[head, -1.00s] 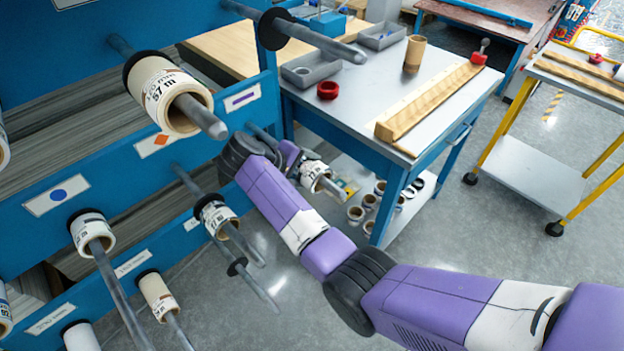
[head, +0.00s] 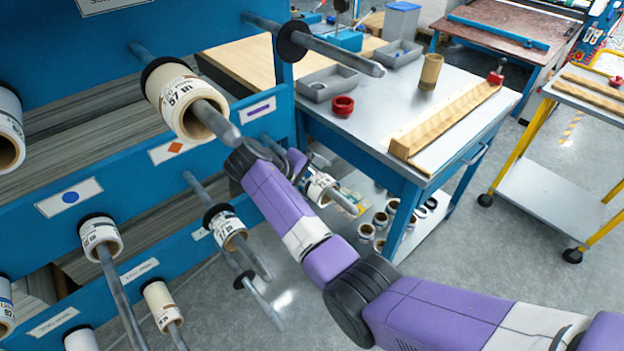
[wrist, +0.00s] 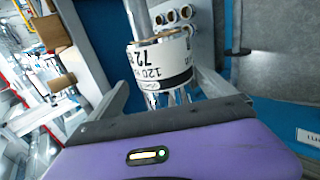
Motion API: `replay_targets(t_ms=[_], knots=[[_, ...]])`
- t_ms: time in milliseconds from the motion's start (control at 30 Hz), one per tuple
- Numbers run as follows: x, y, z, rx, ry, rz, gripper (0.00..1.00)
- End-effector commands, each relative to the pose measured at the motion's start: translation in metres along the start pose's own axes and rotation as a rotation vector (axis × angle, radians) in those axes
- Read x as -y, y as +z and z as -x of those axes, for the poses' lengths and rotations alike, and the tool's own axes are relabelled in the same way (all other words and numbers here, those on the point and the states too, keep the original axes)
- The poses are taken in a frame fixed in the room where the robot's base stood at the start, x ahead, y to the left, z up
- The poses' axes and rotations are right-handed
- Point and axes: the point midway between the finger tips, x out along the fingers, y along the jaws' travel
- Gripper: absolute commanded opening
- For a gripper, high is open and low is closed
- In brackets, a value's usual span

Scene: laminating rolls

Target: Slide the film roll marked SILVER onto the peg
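A white-labelled film roll (wrist: 160,64) with a brown core is between my gripper's two fingers in the wrist view. Its label shows "120" and "72"; the word SILVER cannot be read. My gripper (wrist: 163,84) appears shut on the roll, one finger at each side. A grey peg (wrist: 138,16) runs out of the roll's far end. In the head view the roll (head: 321,189) is around this peg, whose free end (head: 347,205) sticks out towards the lower right. My gripper (head: 308,172) is beside it, partly hidden by my arm. A purple-dash label (head: 257,110) is on the rack nearby.
The blue rack (head: 205,145) holds other rolls on pegs, including a large "57 m" roll (head: 184,100) close to my arm. A blue-framed table (head: 465,108) stands behind, with several rolls on its lower shelf. A yellow-framed cart (head: 545,200) is at the right.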

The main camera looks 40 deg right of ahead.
Motion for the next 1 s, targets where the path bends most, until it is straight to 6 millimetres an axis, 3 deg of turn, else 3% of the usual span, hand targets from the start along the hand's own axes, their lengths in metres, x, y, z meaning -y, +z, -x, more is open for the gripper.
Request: replay_targets(t_ms=[367, 800, 1000], knots=[[0.001, 0.000, 0.004, 0.000, -0.001, 0.001, 0.96], [0.000, -0.001, 0.068, -0.003, 0.000, 0.000, 0.96], [0.000, 0.000, 0.078, 0.000, 0.000, 0.000, 0.96]])
